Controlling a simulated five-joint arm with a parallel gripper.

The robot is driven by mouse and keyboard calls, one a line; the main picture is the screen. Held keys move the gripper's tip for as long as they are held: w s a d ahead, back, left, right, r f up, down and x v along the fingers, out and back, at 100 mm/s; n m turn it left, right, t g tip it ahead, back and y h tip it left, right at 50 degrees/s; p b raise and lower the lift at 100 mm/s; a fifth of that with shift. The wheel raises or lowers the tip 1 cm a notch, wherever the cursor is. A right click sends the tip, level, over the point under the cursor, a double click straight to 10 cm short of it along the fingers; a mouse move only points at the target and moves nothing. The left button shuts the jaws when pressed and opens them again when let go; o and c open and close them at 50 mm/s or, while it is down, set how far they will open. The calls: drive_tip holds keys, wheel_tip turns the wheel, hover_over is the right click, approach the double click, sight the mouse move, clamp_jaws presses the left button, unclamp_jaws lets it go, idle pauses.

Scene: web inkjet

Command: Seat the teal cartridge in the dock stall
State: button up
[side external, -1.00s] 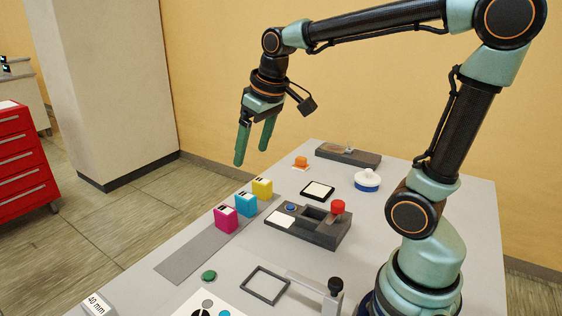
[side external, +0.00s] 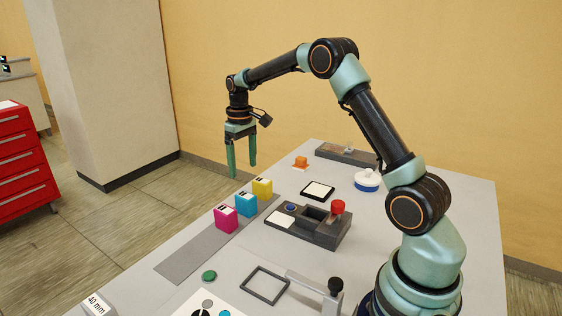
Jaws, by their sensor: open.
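The teal cartridge (side external: 246,205) is a small cyan-blue block with a white, dark-marked top. It stands on the table between the magenta cartridge (side external: 225,219) and the yellow cartridge (side external: 262,188). The dark grey dock (side external: 325,237) lies to its right, with an open recess that looks empty, a blue button, a white pad and a red knob. My gripper (side external: 241,170) is open and empty, with its green fingers pointing down. In the picture it is above the row of cartridges, apart from them.
A grey strip (side external: 195,255) runs along the table's left side. A black-rimmed white pad (side external: 317,190), a white-and-blue round object (side external: 367,181) and an orange piece (side external: 301,162) lie behind the dock. A dark square frame (side external: 265,284) and a green button (side external: 209,275) are in front.

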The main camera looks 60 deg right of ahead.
hover_over(246, 196)
wheel_tip(246, 196, down, 6)
drive_tip(key=shift+a+r, duration=0.1)
drive_tip(key=shift+a, duration=0.05)
drive_tip(key=shift+d+f, duration=0.15)
drive_tip(key=shift+f, duration=1.2)
drive_tip(key=shift+d+f, duration=0.1)
drive_tip(key=shift+f, duration=1.2)
drive_tip(key=shift+c, duration=0.3)
clamp_jaws()
